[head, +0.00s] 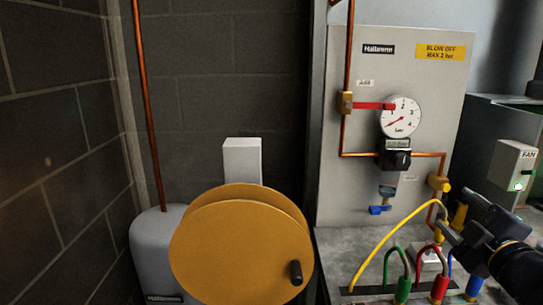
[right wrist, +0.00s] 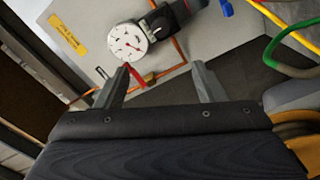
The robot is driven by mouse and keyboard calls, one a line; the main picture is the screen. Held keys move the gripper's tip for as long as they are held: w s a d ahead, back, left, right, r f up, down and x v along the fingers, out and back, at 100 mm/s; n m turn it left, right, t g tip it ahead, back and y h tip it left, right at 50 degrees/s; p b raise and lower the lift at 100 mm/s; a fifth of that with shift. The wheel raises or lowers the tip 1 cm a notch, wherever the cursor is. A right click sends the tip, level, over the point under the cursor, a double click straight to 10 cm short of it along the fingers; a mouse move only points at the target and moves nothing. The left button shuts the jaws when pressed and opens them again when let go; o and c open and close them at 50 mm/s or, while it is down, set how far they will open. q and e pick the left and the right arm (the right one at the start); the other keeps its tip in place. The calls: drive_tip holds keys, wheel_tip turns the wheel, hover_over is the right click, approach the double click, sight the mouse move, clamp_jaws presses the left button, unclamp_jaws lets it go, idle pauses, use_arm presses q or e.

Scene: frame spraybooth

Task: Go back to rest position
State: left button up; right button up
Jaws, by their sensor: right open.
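My right gripper (head: 447,232) shows at the lower right of the head view, in front of the lower right part of the grey panel (head: 350,100). In the right wrist view its two fingers (right wrist: 160,85) stand wide apart with nothing between them. Beyond them that view shows the panel with the round gauge (right wrist: 126,43) and the red lever (right wrist: 133,75). In the head view the red lever (head: 373,106) lies level, left of the gauge (head: 401,117). My left gripper is in neither view.
A yellow hose (head: 385,240) arches beside my right gripper. Green (head: 400,262) and red (head: 440,262) hoses stand on the bench below. An orange reel (head: 235,245) with a black knob stands left of the bench, before a grey tank (head: 150,250). A fan box (head: 514,165) is at right.

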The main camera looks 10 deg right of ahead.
drive_tip(key=s+a+f+m+g+y+p, duration=0.3)
drive_tip(key=s+a+f+m+g, duration=0.3)
drive_tip(key=s+a+f, duration=0.2)
drive_tip(key=s+a+f+m+g+y+p, duration=0.3)
drive_tip(key=s+a+f+m+g, duration=0.3)
drive_tip(key=s+a, duration=0.3)
drive_tip(key=a+f+m, duration=0.1)
drive_tip(key=a, duration=0.2)
drive_tip(key=shift+s+f+p, duration=0.2)
drive_tip(key=shift+f+p, duration=0.1)
drive_tip(key=shift+f, duration=0.05)
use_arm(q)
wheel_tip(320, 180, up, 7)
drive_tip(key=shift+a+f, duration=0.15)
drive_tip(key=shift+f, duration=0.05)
use_arm(e)
drive_tip(key=shift+s+a+f, duration=0.1)
drive_tip(key=shift+s+a, duration=0.05)
drive_tip(key=shift+a, duration=0.15)
drive_tip(key=shift+c, duration=0.3)
